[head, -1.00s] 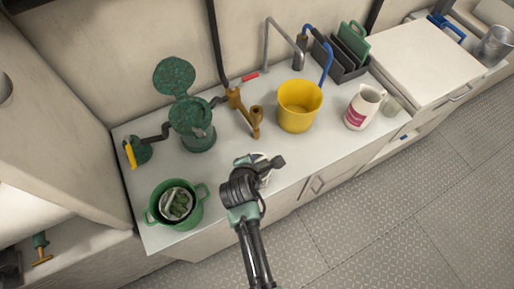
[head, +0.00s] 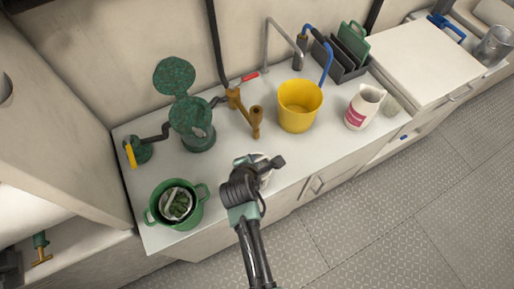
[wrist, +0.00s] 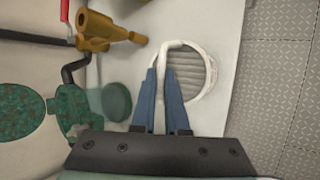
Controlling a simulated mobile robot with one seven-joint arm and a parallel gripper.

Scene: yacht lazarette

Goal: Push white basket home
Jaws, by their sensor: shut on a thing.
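The white basket (wrist: 208,72) shows in the wrist view as a round white rim with a grey ribbed inside and a white handle. My gripper (wrist: 164,75) is shut on its handle, with one blue finger on either side. In the head view my gripper (head: 250,160) is over the front of the counter, and only a little of the basket (head: 266,180) shows beneath it. I cannot tell whether the basket touches the counter. A green strainer housing (head: 197,140) with its round lid (head: 174,76) raised stands behind and left of my gripper.
A green bucket (head: 190,214) holding another pale basket with green stuff is at the front left. A brass valve (head: 255,122), a yellow bucket (head: 299,105) and a white jug (head: 362,106) stand along the counter (head: 225,180). The counter's front edge is close to my gripper.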

